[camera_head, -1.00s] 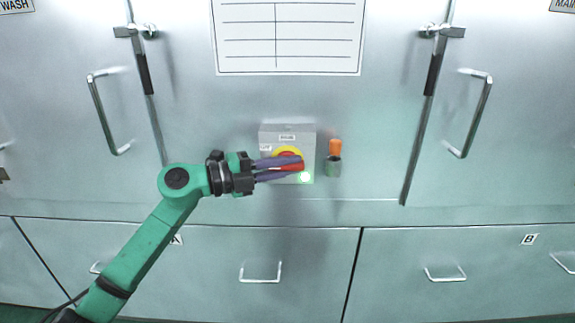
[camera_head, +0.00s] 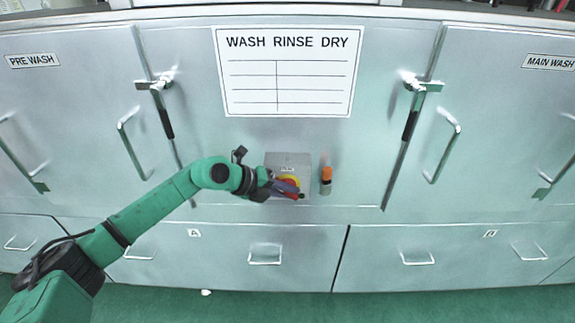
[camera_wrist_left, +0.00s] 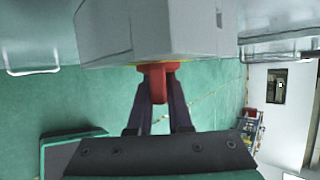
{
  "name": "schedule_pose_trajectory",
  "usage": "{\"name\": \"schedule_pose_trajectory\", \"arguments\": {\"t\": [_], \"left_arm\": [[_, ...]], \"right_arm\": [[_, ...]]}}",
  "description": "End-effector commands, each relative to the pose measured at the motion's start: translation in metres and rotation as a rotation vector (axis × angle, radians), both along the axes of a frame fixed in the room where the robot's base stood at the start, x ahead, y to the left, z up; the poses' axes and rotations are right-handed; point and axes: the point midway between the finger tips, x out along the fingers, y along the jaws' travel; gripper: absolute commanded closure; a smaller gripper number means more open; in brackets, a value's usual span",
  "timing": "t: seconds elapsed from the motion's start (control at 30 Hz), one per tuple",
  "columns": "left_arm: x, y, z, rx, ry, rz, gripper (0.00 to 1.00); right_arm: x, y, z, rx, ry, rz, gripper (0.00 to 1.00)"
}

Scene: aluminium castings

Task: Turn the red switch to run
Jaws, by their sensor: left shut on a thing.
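The red switch (camera_head: 301,196) has a yellow plate (camera_head: 294,179) behind it on a grey box (camera_head: 287,160) fixed to the metal front. My left gripper (camera_head: 289,188) comes from the left, its purple fingers pointing right and slightly down over the switch and hiding much of it. In the left wrist view the red handle (camera_wrist_left: 157,84) sits between the two fingertips (camera_wrist_left: 158,95), under the grey box (camera_wrist_left: 150,30). The gripper is shut on the handle. The run marking cannot be read. My right gripper is in neither view.
An orange-topped grey fitting (camera_head: 326,180) is close right of the box. A long lever latch (camera_head: 165,115) is on the left and another (camera_head: 411,115) on the right. A sign (camera_head: 287,72) reading WASH RINSE DRY is above. Drawers with handles (camera_head: 264,257) are below.

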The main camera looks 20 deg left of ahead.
Motion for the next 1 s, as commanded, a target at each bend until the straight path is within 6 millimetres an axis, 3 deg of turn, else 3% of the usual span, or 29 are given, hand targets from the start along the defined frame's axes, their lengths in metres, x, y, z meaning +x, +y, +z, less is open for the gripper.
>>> {"name": "schedule_pose_trajectory", "arguments": {"t": [0.03,0.1,0.4,1.0], "left_arm": [[0.000,0.000,0.016,0.042,0.012,-0.002,1.00],[0.000,-0.001,0.014,0.105,0.028,-0.002,1.00],[0.001,-0.002,0.007,0.380,0.094,-0.002,1.00],[0.000,0.000,-0.001,0.796,0.202,0.002,1.00]], "right_arm": [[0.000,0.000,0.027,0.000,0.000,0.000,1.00],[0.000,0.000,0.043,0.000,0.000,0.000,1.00],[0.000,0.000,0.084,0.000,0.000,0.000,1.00],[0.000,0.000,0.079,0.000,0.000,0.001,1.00]]}}
